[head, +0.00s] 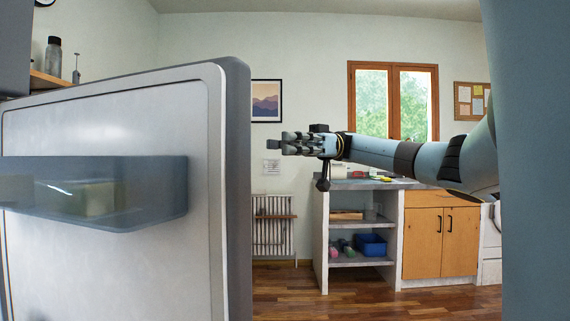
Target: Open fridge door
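The fridge door (120,120) fills the left of the head view. It stands open, with its pale inner panel and dark grey edge facing me. A translucent door bin (150,205) is fixed across the panel, with a blurred yellowish shape (92,198) showing through it. My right gripper (290,143) is in the air to the right of the door edge, apart from it in the picture, with its fingers pointing left. It holds nothing that I can see; the gap between its fingers is unclear. My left gripper is out of view, and the fridge's inside is not clearly seen.
A counter with open shelves (324,240) stands behind my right arm, with a blue bin (370,244) on a shelf and a wooden cabinet (441,242) beside it. A radiator (273,230) is on the back wall. The wooden floor (375,306) ahead looks clear.

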